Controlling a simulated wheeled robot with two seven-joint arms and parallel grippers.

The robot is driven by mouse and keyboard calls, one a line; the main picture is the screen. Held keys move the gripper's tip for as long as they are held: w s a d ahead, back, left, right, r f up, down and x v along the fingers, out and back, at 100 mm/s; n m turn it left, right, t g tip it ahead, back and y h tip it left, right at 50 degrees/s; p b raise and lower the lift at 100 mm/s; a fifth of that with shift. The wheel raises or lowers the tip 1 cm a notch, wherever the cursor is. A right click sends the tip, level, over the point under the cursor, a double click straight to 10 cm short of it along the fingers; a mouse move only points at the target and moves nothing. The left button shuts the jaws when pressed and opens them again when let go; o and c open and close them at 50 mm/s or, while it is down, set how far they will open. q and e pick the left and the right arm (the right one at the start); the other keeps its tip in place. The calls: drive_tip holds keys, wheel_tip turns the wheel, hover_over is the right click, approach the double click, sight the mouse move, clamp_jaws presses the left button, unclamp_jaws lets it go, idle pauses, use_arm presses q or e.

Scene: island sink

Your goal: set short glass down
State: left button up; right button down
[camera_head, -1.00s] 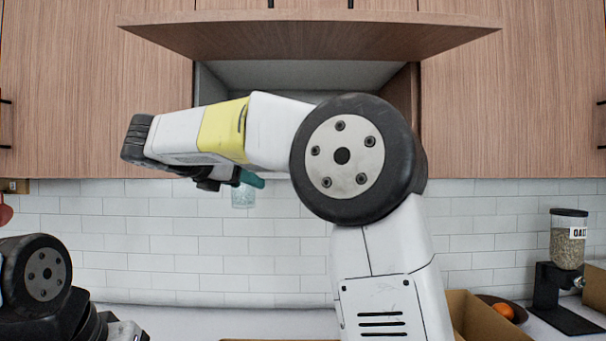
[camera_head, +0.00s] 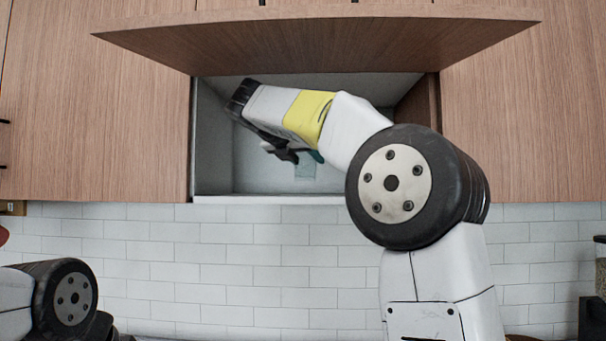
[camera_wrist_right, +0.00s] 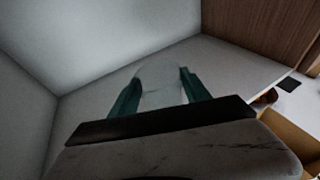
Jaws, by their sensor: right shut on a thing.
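The short glass (camera_head: 306,168) is clear and faint, partly hidden by my right gripper (camera_head: 310,156), at the open wall cabinet (camera_head: 318,199) in the head view. In the right wrist view the glass (camera_wrist_right: 160,84) shows between the two green fingertips of the right gripper (camera_wrist_right: 162,90), which is shut on it. The pale cabinet floor lies beyond it there; I cannot tell whether the glass touches it. My left arm shows at the lower left of the head view, but its gripper is out of sight.
The raised wooden cabinet door (camera_head: 320,42) hangs over the opening. Side walls bound the compartment, and I see no other objects inside. A cardboard box (camera_wrist_right: 292,135) shows below in the right wrist view, with an open drop beyond the cabinet's front edge.

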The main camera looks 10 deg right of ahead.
sight(300, 161)
drive_tip(key=w+d, duration=0.2)
drive_tip(key=w, duration=0.1)
drive_tip(key=shift+w+d, duration=0.15)
drive_tip(key=shift+w+f, duration=0.15)
drive_tip(key=shift+f, duration=1.6)
drive_tip(key=shift+f, duration=0.1)
drive_tip(key=c, duration=0.5)
unclamp_jaws()
drive_tip(key=shift+s+a+r, duration=0.2)
drive_tip(key=shift+s, duration=0.05)
drive_tip(key=v, duration=1.1)
drive_tip(key=shift+s+r, duration=0.15)
